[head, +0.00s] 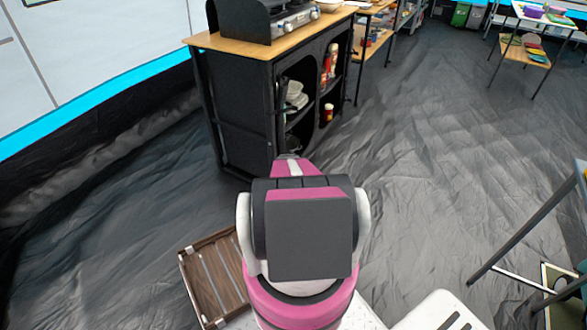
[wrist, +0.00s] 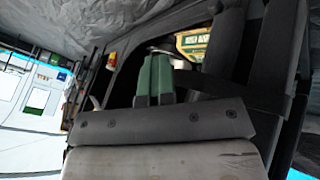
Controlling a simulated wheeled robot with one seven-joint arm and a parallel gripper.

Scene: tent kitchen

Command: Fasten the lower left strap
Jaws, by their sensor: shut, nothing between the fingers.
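The black fabric cabinet (head: 245,105) with a wooden top stands ahead of me in the head view, its shelf openings facing right. My arm reaches toward its lower front, and my gripper is hidden behind the arm there. In the wrist view my gripper (wrist: 155,68) shows two green fingers held together and empty. Wide dark bands (wrist: 285,60) run down the right side close to the fingers. A narrower dark strip (wrist: 215,84) crosses beside the fingertips. I cannot tell which is the lower left strap, or whether the fingers touch it.
A brown slatted wooden crate (head: 212,275) lies on the floor left of my arm. A stove (head: 292,20) sits on the cabinet top. A table frame (head: 530,225) stands at the right edge. The crumpled grey floor (head: 430,150) right of the cabinet is clear.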

